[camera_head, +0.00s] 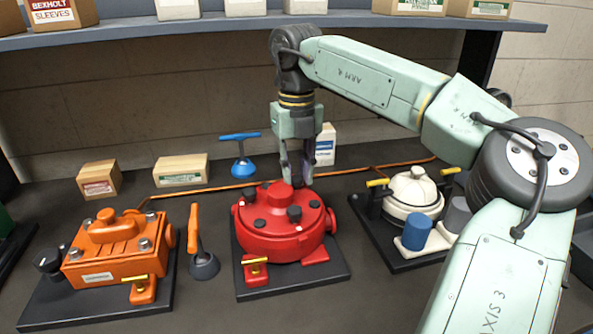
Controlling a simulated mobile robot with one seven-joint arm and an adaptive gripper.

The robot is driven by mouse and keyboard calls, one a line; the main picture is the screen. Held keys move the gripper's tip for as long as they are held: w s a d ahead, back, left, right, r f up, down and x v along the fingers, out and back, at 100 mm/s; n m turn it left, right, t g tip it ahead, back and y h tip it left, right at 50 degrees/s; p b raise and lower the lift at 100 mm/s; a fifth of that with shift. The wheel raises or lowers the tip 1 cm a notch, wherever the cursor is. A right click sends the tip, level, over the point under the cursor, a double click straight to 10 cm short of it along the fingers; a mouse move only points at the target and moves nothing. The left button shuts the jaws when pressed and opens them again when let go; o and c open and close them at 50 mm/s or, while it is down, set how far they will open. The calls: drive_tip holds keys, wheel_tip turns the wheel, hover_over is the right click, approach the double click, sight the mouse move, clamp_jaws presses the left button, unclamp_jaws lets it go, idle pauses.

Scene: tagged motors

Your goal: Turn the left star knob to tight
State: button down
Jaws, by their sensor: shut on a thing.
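The red round motor (276,236) stands on a dark base plate in the middle of the bench. Its lid carries several dark knobs; one (250,196) is at the left, one (260,224) at the front left, and a taller one (294,213) at the front right. My gripper (298,182) points down at the back right of this lid. Its fingers are shut on a part there, which they mostly hide. I cannot tell which knob is the left star knob, or its turn angle.
An orange motor (115,245) with an orange-handled tool (199,250) beside it stands left. A cream motor (413,195) and a blue cylinder (416,231) stand right. A blue T-handled tool (241,158) and small boxes (181,170) stand behind. A shelf (200,31) crosses above.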

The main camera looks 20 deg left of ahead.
drive_tip(key=m, duration=0.7)
drive_tip(key=shift+r+b, duration=0.2)
drive_tip(key=shift+b, duration=0.15)
drive_tip(key=m, duration=0.4)
drive_tip(key=shift+m, duration=1.9)
drive_tip(key=c, duration=1.6)
unclamp_jaws()
drive_tip(key=shift+o, duration=1.2)
drive_tip(key=shift+f, duration=0.1)
